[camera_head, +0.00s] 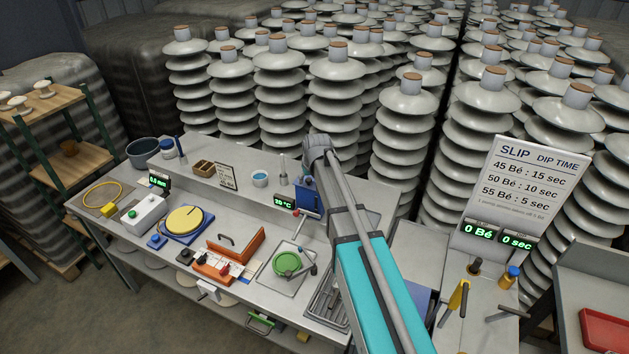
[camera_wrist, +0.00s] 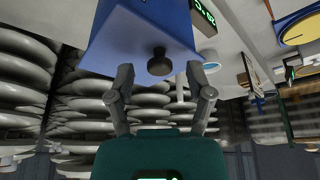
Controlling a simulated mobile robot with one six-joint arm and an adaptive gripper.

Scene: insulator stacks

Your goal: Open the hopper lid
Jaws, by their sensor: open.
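A blue box-like body (camera_wrist: 140,35), which looks like the hopper, fills the upper middle of the wrist view. A round dark knob (camera_wrist: 159,62) stands out from its near face, perhaps the lid's handle. My gripper (camera_wrist: 160,95) is open and empty, with one finger to either side of the knob's line and a gap between them and the knob. In the head view the blue hopper (camera_head: 306,194) stands on the bench, partly hidden by my arm. My gripper is hidden behind the arm there. I see no open gap at the lid.
A green digital display (camera_head: 284,203) and a small cup (camera_head: 260,179) stand left of the hopper. A steel plate with a green disc (camera_head: 287,263) lies in front. Tall insulator stacks (camera_head: 335,95) crowd close behind the bench. The slip sign (camera_head: 527,180) stands to the right.

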